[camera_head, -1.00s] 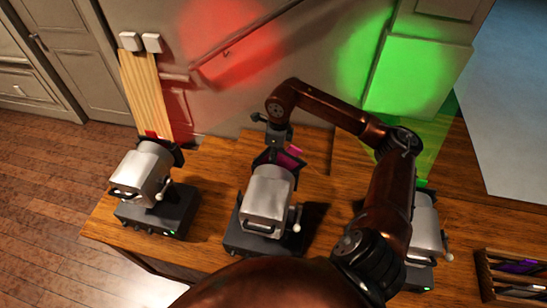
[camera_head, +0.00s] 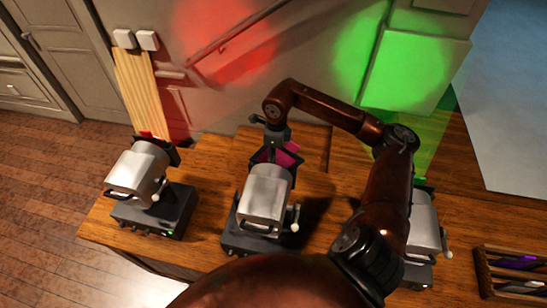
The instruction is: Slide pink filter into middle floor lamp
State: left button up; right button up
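The middle floor lamp (camera_head: 264,197) is a silver lamp on a dark base, with dark flaps at its far end. The pink filter (camera_head: 285,157) shows at those flaps, and a lighter pink part rises above them. My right gripper (camera_head: 272,150) reaches down from above at the lamp's far end, right beside the filter. Its fingertips are small, dark and partly hidden, so I cannot tell whether they grip the filter or how fully it sits in the lamp. My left gripper is not in view.
The left lamp (camera_head: 138,172) has a red filter and casts red light on the wall. The right lamp (camera_head: 424,222), partly behind my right arm, casts green light. A wooden rack (camera_head: 485,270) with filters stands at the lower right of the desk (camera_head: 325,240).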

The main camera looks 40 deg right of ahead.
jog(key=r, duration=1)
jog(key=shift+d+r, duration=0.25)
jog(key=shift+d, duration=0.05)
jog(key=shift+s+r, duration=0.2)
jog(key=shift+r, duration=0.55)
jog(key=shift+w, duration=0.1)
